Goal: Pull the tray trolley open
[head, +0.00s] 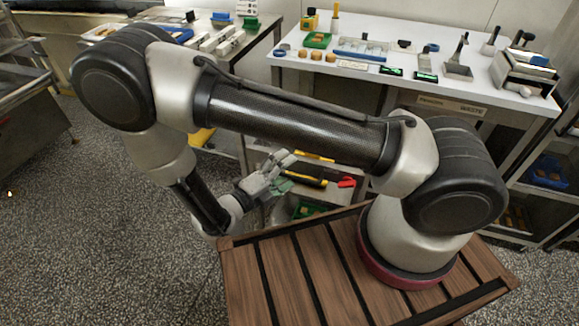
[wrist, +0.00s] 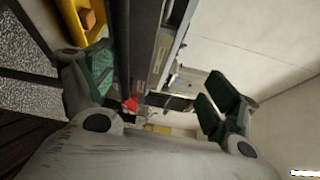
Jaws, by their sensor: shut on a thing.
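The tray trolley (head: 326,194) stands low between the benches in the head view, partly hidden by my arm. A black and yellow tool and a red item lie on its top. A green tray (head: 306,209) shows lower down. My gripper (head: 276,174) is at its left side, fingers closed on part of the trolley; the exact contact is hard to see. In the wrist view the fingers of my gripper (wrist: 158,92) stand on either side of a dark and grey trolley edge (wrist: 150,45), with a yellow tray (wrist: 92,22) at upper left.
A white worktable (head: 440,82) with small tools, blocks and displays stands behind. Another bench (head: 215,58) is at the back left, and a shelf rack (head: 545,185) stands at right. The speckled floor (head: 110,230) at left is clear.

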